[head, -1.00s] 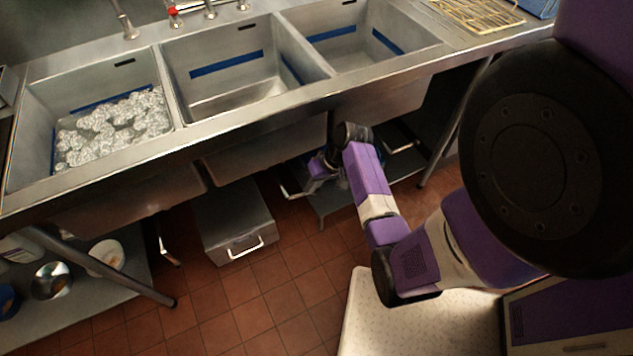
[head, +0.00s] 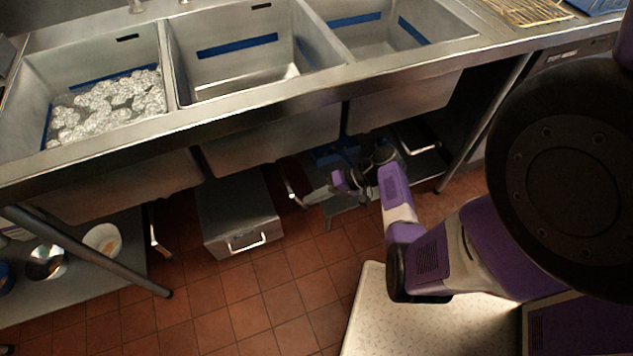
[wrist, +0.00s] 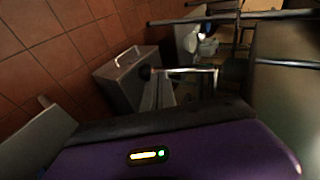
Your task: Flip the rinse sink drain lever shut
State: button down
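The middle basin (head: 235,70) of the three-basin steel sink is empty, with a blue stripe. Which basin is the rinse one is not labelled in view. Below it a metal drain lever (head: 293,190) hangs in the shadow under the sink. A bent metal lever with a dark knob also shows in the wrist view (wrist: 190,71), ahead of my wrist; it seems to be the same one. My gripper (head: 342,180) is low under the sink, right of this lever and apparently apart from it. Its fingertips are too dark and small to read, and the purple wrist housing fills the lower wrist view.
A grey metal box with a handle (head: 240,222) stands on the tiled floor left of the lever. Other levers hang at left (head: 158,242) and right (head: 420,149). A sink leg (head: 487,120) stands at right. The left basin (head: 25,95) holds suds.

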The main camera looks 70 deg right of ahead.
jog(key=shift+w+a+f+t+y+b, duration=0.3)
jog(key=shift+w+a+f+t+b, duration=0.2)
jog(key=shift+w+a+f+b, duration=0.3)
jog(key=shift+w+f, duration=0.15)
jog(key=shift+f, duration=0.05)
dwell(0.3)
